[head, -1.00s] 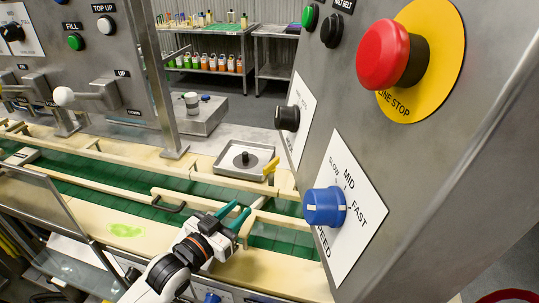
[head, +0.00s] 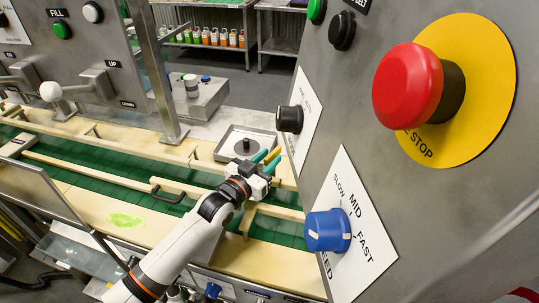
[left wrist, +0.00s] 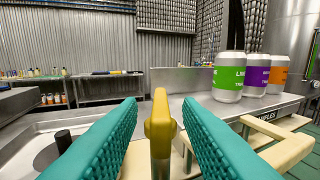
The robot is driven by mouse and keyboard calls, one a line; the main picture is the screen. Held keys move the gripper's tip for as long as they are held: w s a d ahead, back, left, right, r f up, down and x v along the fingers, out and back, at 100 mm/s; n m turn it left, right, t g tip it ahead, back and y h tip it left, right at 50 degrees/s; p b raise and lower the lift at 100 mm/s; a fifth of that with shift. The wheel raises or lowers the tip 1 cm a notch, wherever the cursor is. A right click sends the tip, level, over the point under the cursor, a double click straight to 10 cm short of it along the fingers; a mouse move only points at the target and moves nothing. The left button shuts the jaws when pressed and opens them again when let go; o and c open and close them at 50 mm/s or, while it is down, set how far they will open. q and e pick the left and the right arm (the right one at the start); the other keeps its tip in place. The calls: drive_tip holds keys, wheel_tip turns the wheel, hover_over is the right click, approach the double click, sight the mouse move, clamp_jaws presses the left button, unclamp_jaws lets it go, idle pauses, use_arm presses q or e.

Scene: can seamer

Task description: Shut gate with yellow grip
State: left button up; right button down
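The yellow grip (left wrist: 160,124) stands upright between my left gripper's two teal fingers in the left wrist view, with a gap visible on each side. My left gripper (left wrist: 161,103) is open around it and not closed on it. In the head view the left gripper (head: 267,161) reaches over the conveyor's far guide rail, and the yellow grip (head: 273,154) shows just at its fingertips. The gate that carries the grip is mostly hidden behind the gripper, so I cannot tell its angle. My right gripper is not in view.
A tray with a black knob (head: 246,144) lies just behind the gripper. The control panel with the red stop button (head: 408,85) and blue speed knob (head: 328,231) stands close on the right. Cans (left wrist: 229,77) stand at right in the wrist view. The green belt (head: 90,178) looks empty.

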use_arm(q)
drive_tip(key=shift+w+d, duration=0.25)
drive_tip(key=shift+w, duration=0.1)
clamp_jaws()
